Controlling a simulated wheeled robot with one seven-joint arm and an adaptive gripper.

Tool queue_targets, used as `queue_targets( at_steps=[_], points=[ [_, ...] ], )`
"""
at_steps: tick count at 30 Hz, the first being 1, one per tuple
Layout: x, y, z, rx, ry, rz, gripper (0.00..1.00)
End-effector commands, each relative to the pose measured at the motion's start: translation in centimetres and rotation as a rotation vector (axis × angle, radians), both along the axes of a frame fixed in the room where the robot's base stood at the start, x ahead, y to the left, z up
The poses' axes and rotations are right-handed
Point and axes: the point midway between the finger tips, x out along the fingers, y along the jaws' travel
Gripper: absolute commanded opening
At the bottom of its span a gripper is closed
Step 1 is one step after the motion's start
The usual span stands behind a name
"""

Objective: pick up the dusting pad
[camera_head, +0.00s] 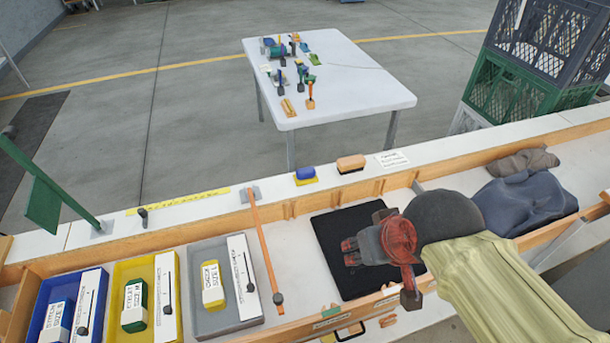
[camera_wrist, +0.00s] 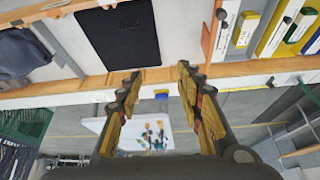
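A tan-orange block with a dark base (camera_head: 351,164) lies on the white ledge behind the bench. A blue block on a yellow base (camera_head: 305,174) lies to its left; a blue patch (camera_wrist: 161,96) beyond my fingertips in the wrist view looks like it. Which of the two is the dusting pad I cannot tell for certain; no readable label names it. My gripper (camera_head: 365,248) is above the black mat (camera_head: 338,222), nearer the camera than both blocks and touching neither. In the wrist view my gripper (camera_wrist: 157,78) has its fingers wide apart with nothing between them.
Blue, yellow and grey trays (camera_head: 203,333) with labelled boxes fill the bench's left. An orange rod (camera_head: 264,240) lies beside the mat. Grey-blue cloth (camera_head: 525,203) lies at right. A wooden rail (camera_head: 400,180) edges the bench; a white table (camera_head: 345,95) stands beyond.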

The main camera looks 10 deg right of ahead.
Motion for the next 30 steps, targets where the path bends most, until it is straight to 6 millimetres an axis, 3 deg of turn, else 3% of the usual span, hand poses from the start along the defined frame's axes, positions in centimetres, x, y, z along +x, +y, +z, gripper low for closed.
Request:
queue_targets(
  at_steps=[5,14,22,30],
  points=[
    [1.2,0.0,-1.8,0.0,0.123,-0.001,0.49],
    [5.3,0.0,-3.5,0.004,0.274,-0.004,0.66],
    [10.7,0.1,-5.3,0.01,0.357,-0.005,0.81],
    [16.9,0.1,-8.3,0.015,0.406,-0.001,0.82]
  ],
)
